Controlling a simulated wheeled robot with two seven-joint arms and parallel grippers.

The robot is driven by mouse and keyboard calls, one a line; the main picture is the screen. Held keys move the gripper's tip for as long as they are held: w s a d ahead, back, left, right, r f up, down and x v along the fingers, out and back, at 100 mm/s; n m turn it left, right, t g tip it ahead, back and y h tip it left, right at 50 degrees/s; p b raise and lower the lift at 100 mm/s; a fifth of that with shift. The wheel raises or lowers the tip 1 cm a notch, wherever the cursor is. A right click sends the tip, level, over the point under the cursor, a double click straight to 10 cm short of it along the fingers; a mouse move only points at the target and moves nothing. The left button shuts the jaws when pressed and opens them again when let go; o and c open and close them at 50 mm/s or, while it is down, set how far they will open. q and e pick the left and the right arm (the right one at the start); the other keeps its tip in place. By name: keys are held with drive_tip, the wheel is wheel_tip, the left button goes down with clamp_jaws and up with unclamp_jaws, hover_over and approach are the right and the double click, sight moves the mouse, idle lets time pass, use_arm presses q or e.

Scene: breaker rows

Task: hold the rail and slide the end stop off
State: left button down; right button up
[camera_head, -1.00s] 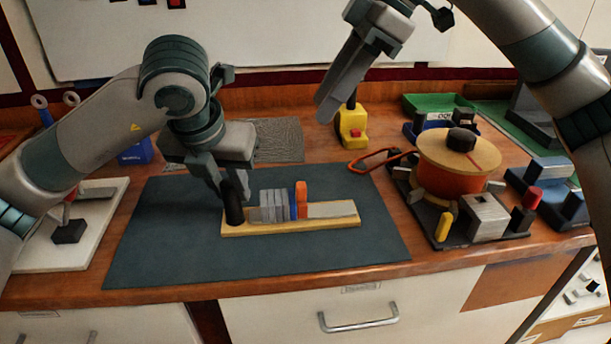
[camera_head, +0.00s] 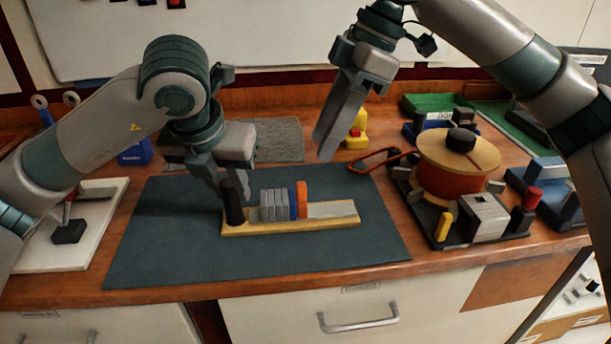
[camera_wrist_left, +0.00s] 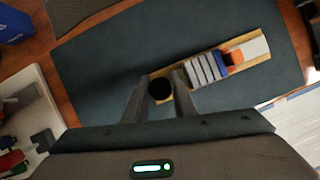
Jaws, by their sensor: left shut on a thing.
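The rail (camera_head: 332,210) is a grey strip on a pale wooden base (camera_head: 290,228), lying on the dark mat. A row of grey breakers (camera_head: 273,206) and a blue one (camera_head: 293,205) sits on it, with the orange end stop (camera_head: 302,200) at the row's right end. Bare rail shows to its right. A black post (camera_head: 233,202) stands at the base's left end. My left gripper (camera_head: 228,192) is shut on this post, which also shows between its fingers in the left wrist view (camera_wrist_left: 160,90). My right gripper (camera_head: 324,150) hangs above the mat's back edge, apart from the end stop; its finger gap is unclear.
The dark mat (camera_head: 180,245) has free room around the base. A spool (camera_head: 455,165) on a black stand and a red-orange loop (camera_head: 375,160) are to the right. A white board (camera_head: 85,245) lies at the left.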

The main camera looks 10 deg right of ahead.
sight(303, 184)
drive_tip(key=x, duration=0.9)
drive_tip(key=shift+c, duration=0.2)
drive_tip(key=shift+d, duration=0.1)
clamp_jaws()
